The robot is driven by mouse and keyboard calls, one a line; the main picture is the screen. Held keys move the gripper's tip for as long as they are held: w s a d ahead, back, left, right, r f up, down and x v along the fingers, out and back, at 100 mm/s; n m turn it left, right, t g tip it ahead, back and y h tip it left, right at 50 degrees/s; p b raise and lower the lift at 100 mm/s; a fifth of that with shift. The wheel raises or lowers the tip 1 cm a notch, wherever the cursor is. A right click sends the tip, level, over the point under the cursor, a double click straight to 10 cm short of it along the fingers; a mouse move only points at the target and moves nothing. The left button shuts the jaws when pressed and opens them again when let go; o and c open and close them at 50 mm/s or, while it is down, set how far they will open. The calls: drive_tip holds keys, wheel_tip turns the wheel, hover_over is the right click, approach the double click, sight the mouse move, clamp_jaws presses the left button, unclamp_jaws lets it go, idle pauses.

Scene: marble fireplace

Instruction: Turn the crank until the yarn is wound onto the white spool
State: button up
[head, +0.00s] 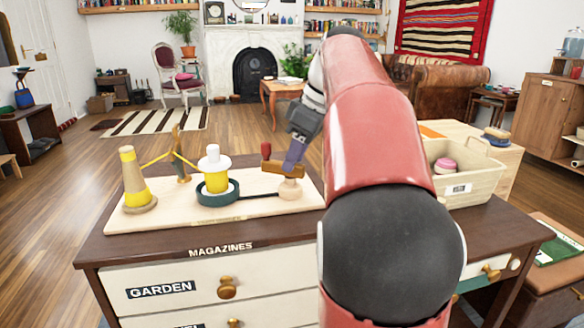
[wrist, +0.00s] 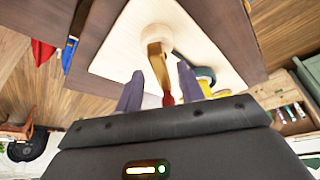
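The white spool (head: 213,153) stands upright on a green wheel (head: 204,196), with yellow yarn around its lower part. A yellow yarn cone (head: 131,170) stands at the board's left. A yellow strand runs from it to a wooden guide post (head: 179,155) and on toward the spool. The crank (head: 283,169) is a wooden bar on a round base at the right, with a red knob (head: 266,150). My gripper (head: 292,158) is over the crank, fingers pointing down. In the wrist view its purple fingers (wrist: 160,88) are apart, with the crank bar (wrist: 155,62) and red knob (wrist: 167,99) seen between them.
The pale board (head: 150,220) lies on a dark desk (head: 300,236) with drawers. A cream basket (head: 470,187) stands right of my arm. A dark belt (head: 258,196) links the wheel and the crank base.

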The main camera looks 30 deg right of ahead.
drive_tip(key=shift+x, duration=0.85)
clamp_jaws()
drive_tip(key=shift+m, duration=0.4)
